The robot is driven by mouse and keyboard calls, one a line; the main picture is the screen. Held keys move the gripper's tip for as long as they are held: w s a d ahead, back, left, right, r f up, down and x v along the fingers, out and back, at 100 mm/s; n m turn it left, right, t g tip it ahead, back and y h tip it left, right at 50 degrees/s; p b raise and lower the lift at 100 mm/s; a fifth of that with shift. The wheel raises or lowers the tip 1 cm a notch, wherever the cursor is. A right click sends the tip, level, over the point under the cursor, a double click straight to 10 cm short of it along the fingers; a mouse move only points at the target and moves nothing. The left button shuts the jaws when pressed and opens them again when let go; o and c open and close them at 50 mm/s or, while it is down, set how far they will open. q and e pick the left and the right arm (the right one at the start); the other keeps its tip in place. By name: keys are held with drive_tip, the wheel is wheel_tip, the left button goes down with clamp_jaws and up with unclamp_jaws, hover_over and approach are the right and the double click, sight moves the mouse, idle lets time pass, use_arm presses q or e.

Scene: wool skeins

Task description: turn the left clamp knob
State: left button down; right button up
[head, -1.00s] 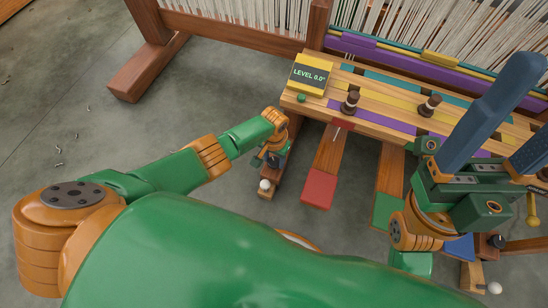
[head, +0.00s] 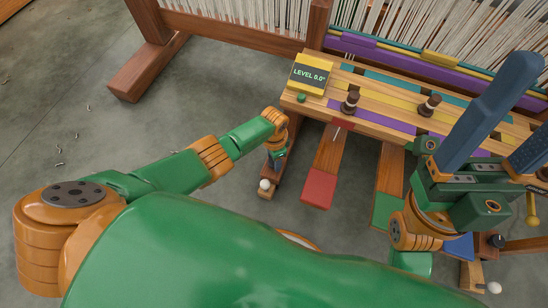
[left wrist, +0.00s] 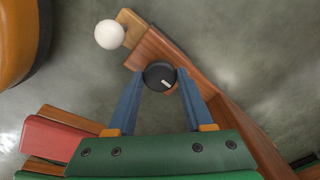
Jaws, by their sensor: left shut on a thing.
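The left clamp knob (left wrist: 157,75) is a round black knob with a white mark, on the side of a brown wooden beam (left wrist: 205,90) in the left wrist view. The mark points to the lower right. My left gripper (left wrist: 160,82) is shut on it, one blue fingertip on each side. In the head view my left gripper (head: 276,160) is at the beam's near end, and the knob is hidden there. My right gripper (head: 535,98) is at the right, its two blue fingers apart with nothing seen between them.
A white ball (head: 264,185) sits at the beam's end. A red pedal (head: 318,188) and a green pedal (head: 387,208) lie to the right. The bench (head: 385,117) above holds brown pegs and a yellow level display (head: 310,74) reading 0.0°. Bare floor lies left.

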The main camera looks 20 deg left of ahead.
idle(0.5)
use_arm(q)
drive_tip(key=shift+c, duration=1.5)
unclamp_jaws()
